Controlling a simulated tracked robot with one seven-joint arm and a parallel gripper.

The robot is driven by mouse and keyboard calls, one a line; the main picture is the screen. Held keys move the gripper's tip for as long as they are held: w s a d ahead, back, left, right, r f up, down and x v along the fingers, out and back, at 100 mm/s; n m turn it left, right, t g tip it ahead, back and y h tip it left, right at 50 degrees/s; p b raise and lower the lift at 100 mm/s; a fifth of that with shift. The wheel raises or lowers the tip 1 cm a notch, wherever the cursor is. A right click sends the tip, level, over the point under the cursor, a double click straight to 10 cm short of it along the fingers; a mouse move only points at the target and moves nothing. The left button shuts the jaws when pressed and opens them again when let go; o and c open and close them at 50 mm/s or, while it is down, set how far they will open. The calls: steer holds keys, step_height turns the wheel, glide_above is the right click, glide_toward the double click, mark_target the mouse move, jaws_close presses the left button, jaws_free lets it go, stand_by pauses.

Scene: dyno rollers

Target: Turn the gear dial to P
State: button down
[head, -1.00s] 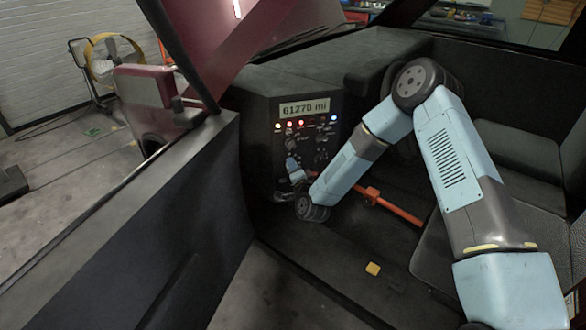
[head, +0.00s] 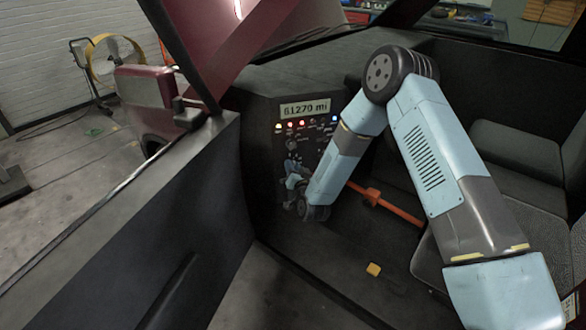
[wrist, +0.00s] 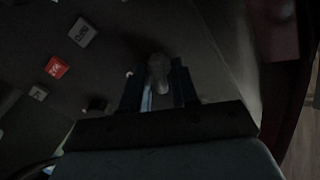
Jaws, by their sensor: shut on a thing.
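The dashboard panel (head: 262,170) stands at the middle left in the head view, with lit lamps, a mileage display and a knob (head: 292,144) on its face. My gripper (head: 292,172) is at the panel's lower part, below that knob. In the wrist view, my gripper (wrist: 158,88) has its two dark fingers on either side of a grey rounded dial knob (wrist: 158,68) and is shut on it. Markings around this knob are too dark to read, so I cannot tell its setting. In the head view, my gripper and arm hide this dial.
White labels (wrist: 82,32) and a red label (wrist: 57,67) show on the panel left of my fingers. An orange-red lever (head: 385,204) lies right of my forearm. A yellow pedal-like block (head: 374,269) is on the floor. Seats (head: 520,150) stand at right, the open door (head: 170,240) at left.

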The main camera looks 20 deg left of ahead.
steer(key=n, duration=0.5)
steer(key=shift+s+f+n, duration=0.1)
steer(key=shift+f+n, duration=0.1)
steer(key=shift+n, duration=0.1)
steer(key=shift+r, duration=0.1)
stand_by(0.4)
steer(key=c, duration=1.2)
jaws_free()
steer(key=shift+o, duration=0.2)
steer(key=v, duration=1.3)
steer(key=shift+s, duration=0.3)
steer(key=shift+d, duration=0.15)
